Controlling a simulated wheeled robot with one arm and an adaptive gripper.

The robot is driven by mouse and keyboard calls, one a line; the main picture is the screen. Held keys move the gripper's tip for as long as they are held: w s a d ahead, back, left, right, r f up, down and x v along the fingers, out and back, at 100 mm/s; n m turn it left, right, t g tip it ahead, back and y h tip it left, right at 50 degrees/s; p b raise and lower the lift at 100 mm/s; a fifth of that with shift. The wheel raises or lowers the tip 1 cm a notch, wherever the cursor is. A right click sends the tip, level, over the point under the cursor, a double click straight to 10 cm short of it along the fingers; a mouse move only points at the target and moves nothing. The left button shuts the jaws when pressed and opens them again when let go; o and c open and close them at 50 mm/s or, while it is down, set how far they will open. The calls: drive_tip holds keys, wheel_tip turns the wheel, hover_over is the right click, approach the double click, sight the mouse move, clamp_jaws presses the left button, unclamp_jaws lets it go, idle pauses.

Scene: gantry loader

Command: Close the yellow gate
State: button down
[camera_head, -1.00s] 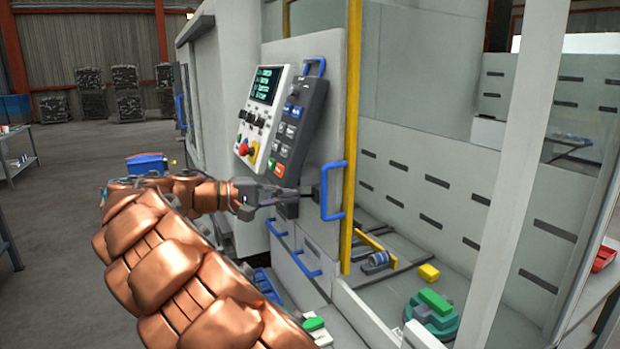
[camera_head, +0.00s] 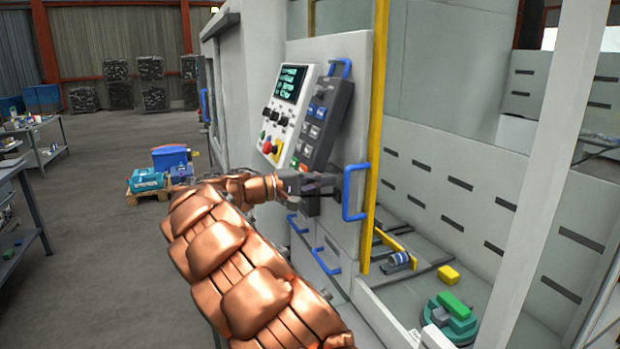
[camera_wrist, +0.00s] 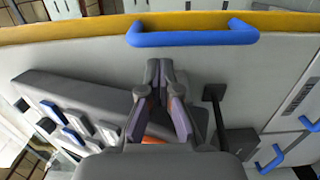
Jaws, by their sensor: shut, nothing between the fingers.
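The gate is a grey panel with a yellow edge strip (camera_head: 376,140) down its right side. A blue handle (camera_head: 354,192) sits on the panel beside that strip. The opening to the right of the strip is uncovered. My gripper (camera_head: 336,180) is shut and empty, just left of the blue handle. In the wrist view the yellow edge (camera_wrist: 90,28) runs across the top. The handle (camera_wrist: 192,39) lies beyond my fingertips (camera_wrist: 160,64). Whether the tips touch the handle I cannot tell.
A control panel (camera_head: 290,108) with a tilted keypad (camera_head: 322,122) is above my gripper. Two smaller blue handles (camera_head: 326,262) are below. Inside the opening are a yellow block (camera_head: 449,275) and a green part (camera_head: 450,315). Tables and a pallet stand left.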

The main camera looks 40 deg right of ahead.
drive_tip(key=shift+x, duration=1)
drive_tip(key=shift+s+a, duration=0.1)
